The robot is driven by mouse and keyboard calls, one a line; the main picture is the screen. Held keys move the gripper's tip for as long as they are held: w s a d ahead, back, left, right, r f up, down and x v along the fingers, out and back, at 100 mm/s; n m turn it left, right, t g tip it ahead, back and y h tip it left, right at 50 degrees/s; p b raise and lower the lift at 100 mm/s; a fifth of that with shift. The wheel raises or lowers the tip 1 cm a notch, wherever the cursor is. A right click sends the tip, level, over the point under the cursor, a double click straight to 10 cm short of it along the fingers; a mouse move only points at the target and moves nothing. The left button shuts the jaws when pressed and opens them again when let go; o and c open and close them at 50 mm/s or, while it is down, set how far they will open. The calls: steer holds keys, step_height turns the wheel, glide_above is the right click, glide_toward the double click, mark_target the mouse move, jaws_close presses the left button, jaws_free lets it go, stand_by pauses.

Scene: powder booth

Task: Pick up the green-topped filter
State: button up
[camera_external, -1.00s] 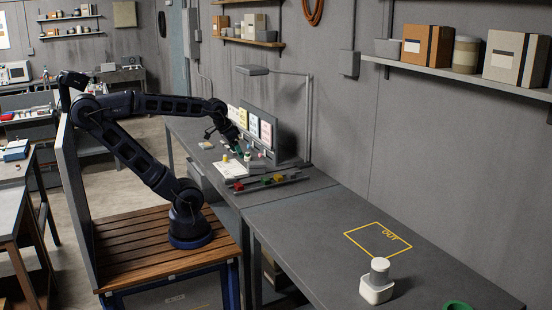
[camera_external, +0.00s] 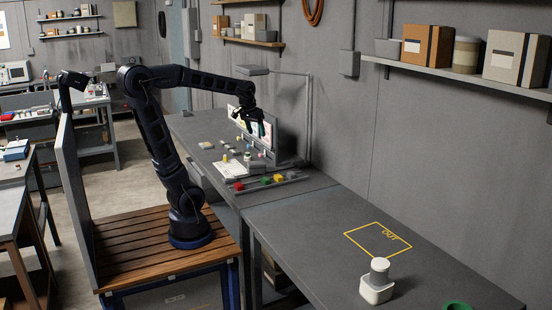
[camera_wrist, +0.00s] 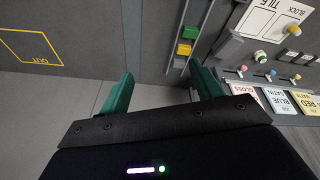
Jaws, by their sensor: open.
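In the outside view a small green-topped block (camera_external: 265,181) sits on a low rail at the near end of the far bench. It stands between a red-topped one (camera_external: 239,186) and a yellow one (camera_external: 278,178). In the wrist view a green top (camera_wrist: 184,48) shows on a narrow rail, beside a yellow one (camera_wrist: 190,32). My gripper (camera_external: 248,119) is above the far bench near the upright card panel, higher than the rail and apart from the blocks. In the wrist view its green fingers (camera_wrist: 163,88) are spread, with nothing between them.
The card panel (camera_external: 265,127) and a lamp post (camera_external: 309,120) stand by the wall. Small coloured knobs (camera_wrist: 271,72) and a white sheet (camera_wrist: 270,22) lie near the rail. A white-and-grey canister (camera_external: 377,284) stands beside the yellow OUT outline (camera_external: 378,241) on the near bench.

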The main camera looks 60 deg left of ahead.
steer(key=w+a+f+n+g, duration=0.1)
steer(key=w+a+f+n, duration=0.15)
steer(key=w+a, duration=0.8)
steer(key=n+g, duration=0.2)
steer(key=n, duration=0.6)
glide_above(247, 154)
step_height(247, 154, down, 18)
steer(key=shift+w+a+f, duration=0.15)
steer(key=shift+a+f, duration=0.35)
steer(key=shift+a, duration=0.1)
steer(key=shift+w+f, duration=0.15)
steer(key=shift+f, duration=2.45)
steer(key=shift+w+f, duration=0.1)
steer(key=shift+f, duration=2.5)
steer(key=c, duration=1.1)
steer(key=shift+r, duration=0.15)
